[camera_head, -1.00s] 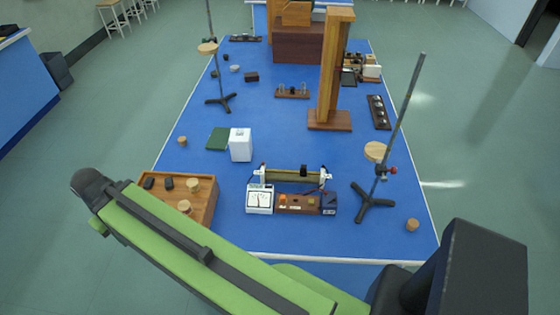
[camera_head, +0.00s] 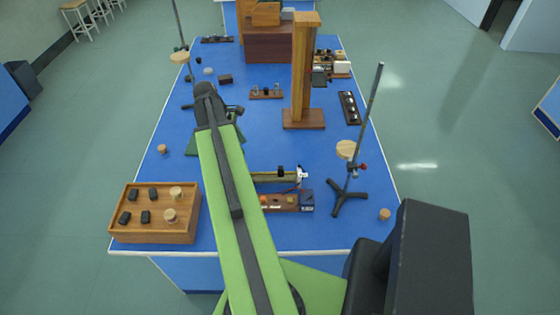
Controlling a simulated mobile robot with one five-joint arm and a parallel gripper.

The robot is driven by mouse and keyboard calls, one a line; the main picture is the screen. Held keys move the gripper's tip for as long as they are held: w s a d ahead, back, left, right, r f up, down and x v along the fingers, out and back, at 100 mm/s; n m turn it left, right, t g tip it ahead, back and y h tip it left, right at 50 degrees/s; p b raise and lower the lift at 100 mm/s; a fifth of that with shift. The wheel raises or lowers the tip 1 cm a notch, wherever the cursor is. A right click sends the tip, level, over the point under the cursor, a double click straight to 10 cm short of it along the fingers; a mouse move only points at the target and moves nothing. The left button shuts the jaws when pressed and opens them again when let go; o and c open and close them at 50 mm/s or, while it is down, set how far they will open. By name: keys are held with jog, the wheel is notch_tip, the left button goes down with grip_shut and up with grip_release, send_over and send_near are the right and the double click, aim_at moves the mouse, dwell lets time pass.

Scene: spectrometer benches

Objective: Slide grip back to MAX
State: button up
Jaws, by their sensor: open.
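The slide device stands near the front of the blue bench, with a yellowish tube (camera_head: 262,177) running left to right above a brown base (camera_head: 283,202). A small black slide grip (camera_head: 281,170) sits on the tube, short of its white right end (camera_head: 302,173). My green arm covers the device's left end and the meter beside it. The MAX marking is too small to read. My gripper cannot be made out; the far end of my arm reaches over the bench left of and beyond the device, and hides what is beneath it.
A wooden tray (camera_head: 152,231) with black and light pieces stands at the front left. A tripod stand (camera_head: 350,194) with a wooden disc (camera_head: 347,149) rises close on the device's right. A tall wooden column (camera_head: 303,75) stands behind. Bare bench (camera_head: 270,138) lies between.

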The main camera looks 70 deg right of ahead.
send_near(281, 167)
jog(key=shift+n+g, duration=0.3)
jog(key=b+x, duration=0.2)
jog(key=b, duration=0.3)
jog(key=b+x, duration=0.3)
jog(key=b, duration=0.2)
jog(key=b+x, duration=0.3)
jog(key=b, duration=0.2)
jog(key=shift+w+a+f, duration=0.1)
jog(key=shift+w+f, duration=0.1)
jog(key=shift+w, duration=0.2)
jog(key=shift+s+f+b, duration=0.25)
jog(key=shift+f+b, duration=0.2)
jog(key=shift+c, duration=0.4)
grip_shut()
